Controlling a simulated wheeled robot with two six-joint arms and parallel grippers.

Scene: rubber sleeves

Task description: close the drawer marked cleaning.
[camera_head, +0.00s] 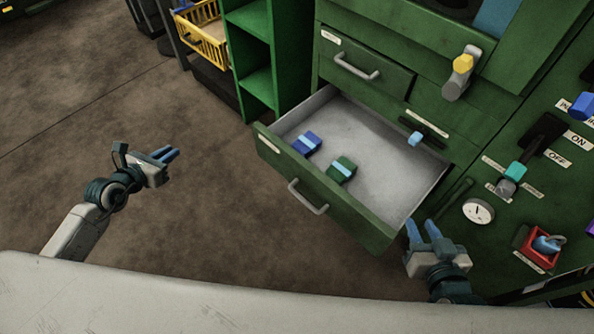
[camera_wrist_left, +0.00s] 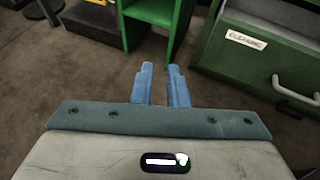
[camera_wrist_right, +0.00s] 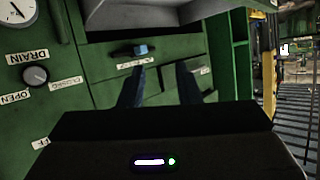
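The green drawer (camera_head: 325,195) is pulled well out of the cabinet, with a grey handle (camera_head: 308,197) on its front. Its label reads CLEANING in the left wrist view (camera_wrist_left: 246,40), where the handle shows at the right edge (camera_wrist_left: 298,94). My left gripper (camera_head: 173,154) is left of the drawer, apart from it, over the floor. Its fingers stand slightly apart with nothing between them. My right gripper (camera_head: 423,229) is beside the drawer's right front corner, open and empty; I cannot tell whether it touches the drawer. Its spread fingers show in the right wrist view (camera_wrist_right: 160,85).
A blue block (camera_head: 306,144) and a green block (camera_head: 341,169) lie in the drawer. A shut drawer (camera_head: 364,69) is above. A green shelf (camera_head: 256,60) and yellow basket (camera_head: 205,32) stand behind left. A control panel with a gauge (camera_head: 478,211) is at right. The left floor is clear.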

